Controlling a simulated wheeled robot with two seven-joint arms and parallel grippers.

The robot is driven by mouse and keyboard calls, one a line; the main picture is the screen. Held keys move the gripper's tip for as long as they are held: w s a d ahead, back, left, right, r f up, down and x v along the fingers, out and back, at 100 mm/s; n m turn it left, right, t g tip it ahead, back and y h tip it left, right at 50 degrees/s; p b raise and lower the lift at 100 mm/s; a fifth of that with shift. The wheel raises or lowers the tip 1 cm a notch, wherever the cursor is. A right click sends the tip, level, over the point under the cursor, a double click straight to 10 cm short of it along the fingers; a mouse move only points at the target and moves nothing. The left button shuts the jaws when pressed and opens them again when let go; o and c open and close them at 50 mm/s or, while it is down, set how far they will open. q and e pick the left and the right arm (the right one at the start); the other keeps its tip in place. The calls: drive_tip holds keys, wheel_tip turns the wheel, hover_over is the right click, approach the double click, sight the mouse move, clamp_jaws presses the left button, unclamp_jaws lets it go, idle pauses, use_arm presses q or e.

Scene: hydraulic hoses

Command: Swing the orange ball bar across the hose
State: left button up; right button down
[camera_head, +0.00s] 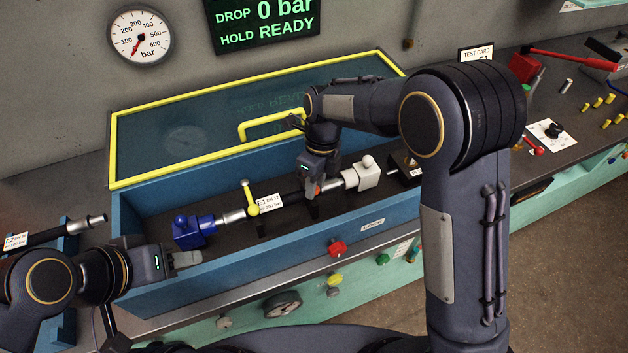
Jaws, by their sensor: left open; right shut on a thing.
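The hose (290,195), black with a white E1 label, lies in the blue test trough. It runs from a blue fitting (188,232) on the left to a pale block (360,178) on the right. A small orange part of the ball bar (317,190) shows at the fingertips of my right gripper (311,200). That gripper points down at the hose's right part and is shut on it; the fingers hide most of the bar. A yellow ball bar (249,197) stands by the hose's left end. My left gripper (187,260) is open and empty at the trough's front left.
The yellow-framed clear lid (200,122) of the trough is raised behind the hose. A second hose (45,234) lies at left. The wall display (262,20) reads 0 bar, HOLD READY. My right arm crosses over the trough's right end.

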drive_tip(key=shift+a, duration=0.25)
drive_tip(key=shift+m, duration=0.3)
drive_tip(key=c, duration=1.2)
unclamp_jaws()
drive_tip(key=r, duration=0.5)
drive_tip(key=w+d+r, duration=0.1)
drive_tip(key=r, duration=0.1)
drive_tip(key=shift+r+b, duration=0.35)
